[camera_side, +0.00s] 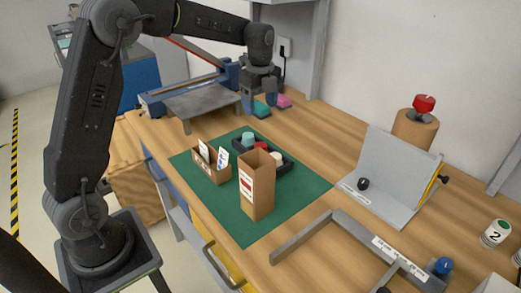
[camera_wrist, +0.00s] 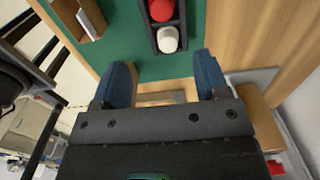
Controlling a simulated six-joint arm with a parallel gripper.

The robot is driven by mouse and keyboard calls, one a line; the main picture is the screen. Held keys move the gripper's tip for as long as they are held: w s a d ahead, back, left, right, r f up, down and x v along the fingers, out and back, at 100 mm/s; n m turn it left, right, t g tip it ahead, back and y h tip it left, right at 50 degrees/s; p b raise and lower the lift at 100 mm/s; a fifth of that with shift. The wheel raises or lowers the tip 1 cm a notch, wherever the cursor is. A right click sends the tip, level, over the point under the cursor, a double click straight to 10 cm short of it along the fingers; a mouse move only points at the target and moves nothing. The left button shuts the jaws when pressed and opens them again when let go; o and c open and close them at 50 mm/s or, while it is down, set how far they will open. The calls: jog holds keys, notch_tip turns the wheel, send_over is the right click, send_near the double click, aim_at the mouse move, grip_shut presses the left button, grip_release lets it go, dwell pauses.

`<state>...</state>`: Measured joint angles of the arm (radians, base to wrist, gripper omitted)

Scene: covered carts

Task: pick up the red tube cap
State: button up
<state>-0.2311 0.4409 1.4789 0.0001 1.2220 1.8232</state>
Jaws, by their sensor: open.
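The red tube cap (camera_side: 261,146) sits in a black tray (camera_side: 287,170) on the green mat, partly hidden behind a tall cardboard box. In the wrist view the red cap (camera_wrist: 161,10) is at the top edge, beside a white cap (camera_wrist: 167,40) in the same tray (camera_wrist: 183,30). A teal cap (camera_side: 248,138) stands at the tray's far end in the side view. My gripper (camera_side: 259,101) is open and empty, above and beyond the tray. In the wrist view its blue fingers (camera_wrist: 160,78) are apart, with nothing between them.
The tall open cardboard box (camera_side: 257,190) stands in front of the tray. A small box with cards (camera_side: 210,165) is to its left. A grey metal stand (camera_side: 200,100) is at the back left. The green mat (camera_side: 245,230) is bare at the front.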

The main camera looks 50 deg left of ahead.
send_over(260, 144)
notch_tip(260, 144, down, 8)
jog(key=shift+s+d+r, duration=0.1)
jog(key=shift+s+r, duration=0.05)
jog(key=shift+w+f, duration=0.2)
jog(key=shift+f, duration=2.45)
jog(key=shift+c, duration=0.3)
jog(key=c, duration=1)
jog(key=shift+o, duration=0.2)
jog(key=shift+r, duration=0.15)
